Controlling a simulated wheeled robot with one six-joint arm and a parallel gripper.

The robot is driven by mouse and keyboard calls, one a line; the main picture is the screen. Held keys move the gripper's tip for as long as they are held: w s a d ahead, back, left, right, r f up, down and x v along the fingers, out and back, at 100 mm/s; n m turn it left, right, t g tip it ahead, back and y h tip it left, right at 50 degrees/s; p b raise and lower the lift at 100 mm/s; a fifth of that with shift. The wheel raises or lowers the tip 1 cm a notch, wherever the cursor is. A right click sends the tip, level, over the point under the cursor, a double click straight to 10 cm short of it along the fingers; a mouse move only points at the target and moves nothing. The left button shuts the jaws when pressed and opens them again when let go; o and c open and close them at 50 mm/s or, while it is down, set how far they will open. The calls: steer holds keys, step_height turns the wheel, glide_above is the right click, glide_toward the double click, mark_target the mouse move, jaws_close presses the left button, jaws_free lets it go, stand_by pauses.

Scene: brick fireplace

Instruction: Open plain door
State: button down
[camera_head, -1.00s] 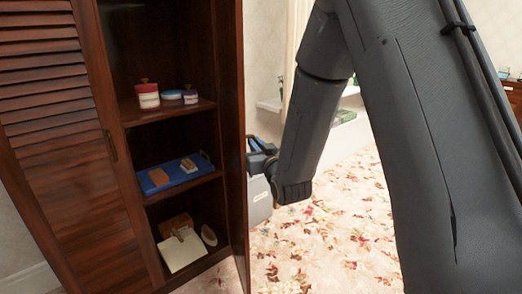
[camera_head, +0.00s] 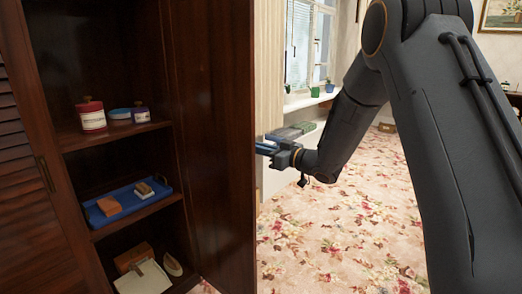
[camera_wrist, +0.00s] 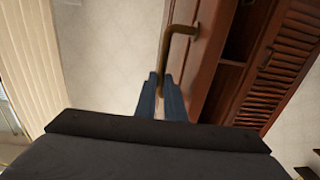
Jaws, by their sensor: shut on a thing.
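The plain door (camera_head: 216,140) of the dark wooden cabinet stands open in the head view, its inner face showing. In the wrist view, its face (camera_wrist: 194,66) carries a bent brass handle (camera_wrist: 182,30). My gripper (camera_wrist: 160,80) is shut on the handle, its blue fingers at the handle's lower end, which they partly hide. In the head view, my gripper (camera_head: 268,147) is just past the door's free edge, on the outer side. The handle is hidden there by the door.
The slatted door (camera_head: 22,185) on the left is closed. Shelves hold jars (camera_head: 92,115), a blue tray (camera_head: 128,206) and a white item (camera_head: 145,278). Open flowered carpet (camera_head: 345,235) lies right of the door. A windowsill (camera_head: 310,101) is behind.

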steer(key=shift+w+a, duration=0.1)
stand_by(0.3)
steer(key=c, duration=1.9)
jaws_free()
steer(key=shift+a, duration=0.15)
steer(key=shift+o, duration=0.2)
steer(key=shift+d, duration=0.2)
steer(key=v, duration=0.7)
steer(key=shift+s+d, duration=0.2)
steer(key=shift+d, duration=0.1)
